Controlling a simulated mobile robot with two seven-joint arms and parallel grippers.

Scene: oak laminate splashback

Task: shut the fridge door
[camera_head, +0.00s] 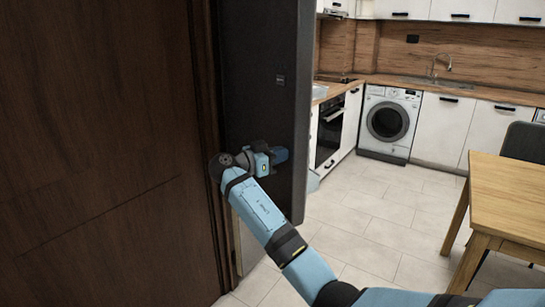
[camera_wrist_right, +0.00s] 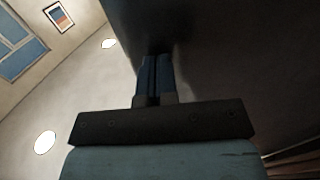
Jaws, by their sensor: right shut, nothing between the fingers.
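The fridge door (camera_head: 265,65) is a tall dark grey panel in the middle of the head view, with a small label on its face. Its angle to the fridge body is hard to tell. My right gripper (camera_head: 281,155) is in front of the panel's lower part, near its right edge. In the right wrist view the fingers (camera_wrist_right: 156,75) are together and empty, pointing at the dark surface (camera_wrist_right: 230,50). I cannot tell whether they touch it. The left gripper is in neither view.
A brown wooden panel (camera_head: 100,150) fills the left side. A washing machine (camera_head: 388,122) and an oven (camera_head: 330,130) stand under the counter behind. A wooden table (camera_head: 510,195) and a dark chair (camera_head: 524,144) are at the right. The tiled floor (camera_head: 375,215) between is clear.

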